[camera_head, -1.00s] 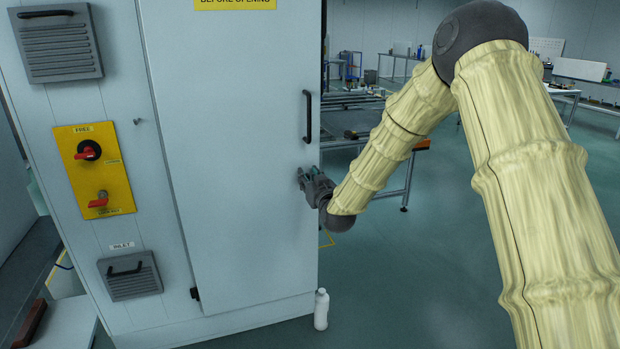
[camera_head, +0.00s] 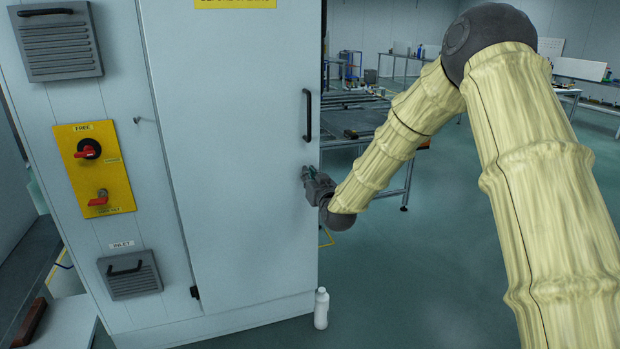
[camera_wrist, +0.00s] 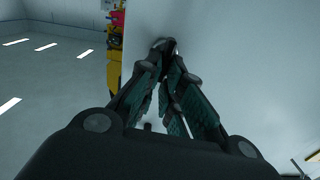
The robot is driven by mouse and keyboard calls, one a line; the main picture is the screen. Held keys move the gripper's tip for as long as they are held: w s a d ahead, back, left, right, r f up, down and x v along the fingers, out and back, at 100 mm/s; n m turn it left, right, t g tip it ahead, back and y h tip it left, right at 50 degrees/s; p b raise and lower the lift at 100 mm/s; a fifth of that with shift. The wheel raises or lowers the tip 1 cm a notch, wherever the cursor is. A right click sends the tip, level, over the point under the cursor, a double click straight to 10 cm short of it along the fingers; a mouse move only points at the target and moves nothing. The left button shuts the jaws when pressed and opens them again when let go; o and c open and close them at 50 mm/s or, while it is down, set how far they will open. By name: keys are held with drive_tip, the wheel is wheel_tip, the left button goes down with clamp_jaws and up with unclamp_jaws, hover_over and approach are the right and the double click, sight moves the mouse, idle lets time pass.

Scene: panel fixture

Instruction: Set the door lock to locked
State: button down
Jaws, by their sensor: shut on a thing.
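The pale cabinet door (camera_head: 235,150) is closed and fills the middle of the head view, with a dark bar handle (camera_head: 308,116) near its right edge. My gripper (camera_head: 306,172) is at the door's right edge below that handle. In the wrist view, my gripper's fingers (camera_wrist: 164,48) converge against the door face, shut on a small part there. I take this part to be the door lock's knob; the fingers hide nearly all of it. Its turned position and any lock markings cannot be made out.
A yellow panel (camera_head: 95,170) with two red-handled switches is on the cabinet's left face. A vent (camera_head: 130,274) is below it. A white bottle (camera_head: 321,309) stands on the floor by the door's lower right corner. Benches stand behind; the floor at right is clear.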

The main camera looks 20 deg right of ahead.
drive_tip(key=shift+w+d+f+m+b, duration=0.1)
drive_tip(key=shift+d+f+m+b, duration=0.2)
drive_tip(key=shift+m+b, duration=1.85)
drive_tip(key=shift+d+f+m+b, duration=0.35)
drive_tip(key=shift+m+b, duration=0.45)
drive_tip(key=shift+m, duration=2.7)
drive_tip(key=shift+w+d+f+m+b, duration=0.15)
drive_tip(key=shift+d+m+b, duration=0.25)
drive_tip(key=shift+m+b, duration=1.75)
drive_tip(key=shift+s+m+p, duration=0.1)
drive_tip(key=shift+m+p, duration=0.55)
drive_tip(key=shift+m, duration=0.15)
drive_tip(key=c, duration=1.6)
unclamp_jaws()
drive_tip(key=s, duration=1.2)
drive_tip(key=shift+d+f, duration=0.2)
drive_tip(key=shift+d, duration=0.05)
drive_tip(key=shift+a+f, duration=0.1)
